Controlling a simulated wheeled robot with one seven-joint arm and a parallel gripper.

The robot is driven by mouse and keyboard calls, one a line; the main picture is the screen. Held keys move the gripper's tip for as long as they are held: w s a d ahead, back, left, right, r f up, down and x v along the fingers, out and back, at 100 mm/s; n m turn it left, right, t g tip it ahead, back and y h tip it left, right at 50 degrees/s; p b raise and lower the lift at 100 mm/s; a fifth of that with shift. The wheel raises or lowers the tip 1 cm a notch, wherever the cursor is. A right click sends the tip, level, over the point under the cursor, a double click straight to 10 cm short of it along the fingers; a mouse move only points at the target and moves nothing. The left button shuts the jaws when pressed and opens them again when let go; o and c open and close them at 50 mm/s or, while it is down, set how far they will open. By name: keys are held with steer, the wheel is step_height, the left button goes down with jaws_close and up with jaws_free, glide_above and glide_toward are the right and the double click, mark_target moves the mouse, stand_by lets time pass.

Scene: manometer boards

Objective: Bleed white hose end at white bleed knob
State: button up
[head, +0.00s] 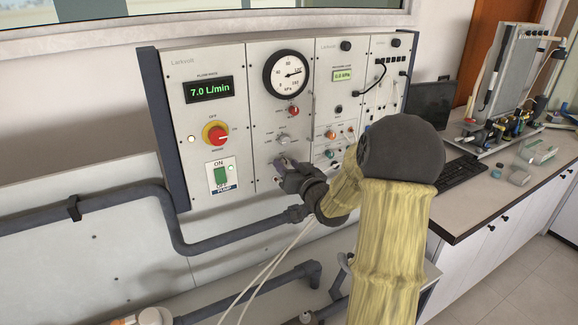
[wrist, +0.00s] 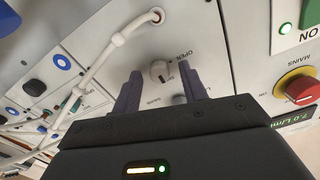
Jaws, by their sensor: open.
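The white hose (wrist: 100,62) runs across the wrist view. One end sits at a port (wrist: 156,15) on the panel, and the rest runs down to the lower left. Two pale hose lines (head: 262,272) hang below the board in the head view. My gripper (head: 279,170) is open and empty in front of the second panel from the left. In the wrist view, a pale round knob (wrist: 160,72) with an "OPEN" mark shows between my open fingers (wrist: 160,86), apart from them. I cannot read which knob is the white bleed knob.
The board has a pressure gauge (head: 287,73), a flow display (head: 209,89) at 7.0 L/min, a red mains knob (head: 217,135) and a lit green pump switch (head: 221,175). Grey pipes (head: 180,235) run below. A keyboard (head: 460,172) and bench equipment stand right.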

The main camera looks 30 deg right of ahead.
steer(key=shift+c, duration=0.4)
jaws_close()
